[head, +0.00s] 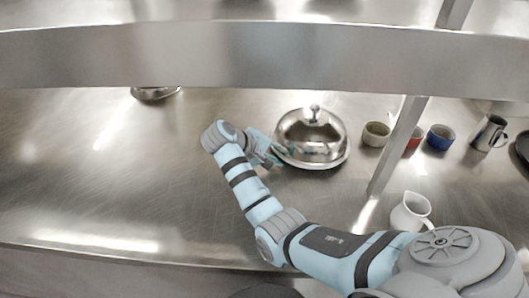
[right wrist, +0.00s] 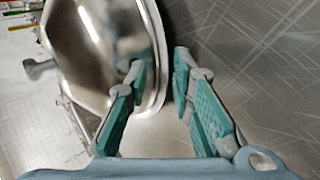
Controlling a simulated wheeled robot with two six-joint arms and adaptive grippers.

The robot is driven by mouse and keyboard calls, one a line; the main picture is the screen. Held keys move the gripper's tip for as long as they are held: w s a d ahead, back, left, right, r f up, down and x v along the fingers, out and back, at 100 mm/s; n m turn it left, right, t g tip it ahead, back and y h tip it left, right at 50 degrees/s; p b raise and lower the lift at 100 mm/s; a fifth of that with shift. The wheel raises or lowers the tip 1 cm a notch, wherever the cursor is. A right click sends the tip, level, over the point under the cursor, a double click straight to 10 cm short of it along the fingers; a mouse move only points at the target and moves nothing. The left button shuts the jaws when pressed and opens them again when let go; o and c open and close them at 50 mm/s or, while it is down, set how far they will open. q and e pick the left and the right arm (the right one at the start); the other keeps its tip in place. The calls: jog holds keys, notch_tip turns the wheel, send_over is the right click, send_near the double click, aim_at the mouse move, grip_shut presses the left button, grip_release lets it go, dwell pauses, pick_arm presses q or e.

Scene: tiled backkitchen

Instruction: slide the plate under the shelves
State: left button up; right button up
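The plate (right wrist: 161,70) shows as a pale rim under a shiny steel dome cover (head: 312,134). The dome, with a knob on top, stands on the steel counter in the head view, and it fills the upper left of the right wrist view (right wrist: 90,45). My right gripper (head: 274,153) is at the left side of the covered plate. In the right wrist view its teal fingers (right wrist: 161,70) are apart, with the plate's rim between the tips. Whether they touch it I cannot tell. My left gripper is not in view.
The steel shelf (head: 200,55) spans the top, with a post (head: 397,145) right of the dome. Several small cups, including a blue one (head: 440,137), and a metal jug (head: 488,132) stand right. A white pitcher (head: 410,212) is near my arm. The counter's left is mostly clear.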

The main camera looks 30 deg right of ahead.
jog(key=shift+w+d+f, duration=0.1)
jog(key=shift+d+f, duration=0.4)
jog(key=shift+f, duration=0.05)
jog(key=shift+w+d+f, duration=0.2)
jog(key=shift+d+f, duration=0.15)
jog(key=shift+s, duration=0.1)
grip_shut()
jog(key=shift+a, duration=0.1)
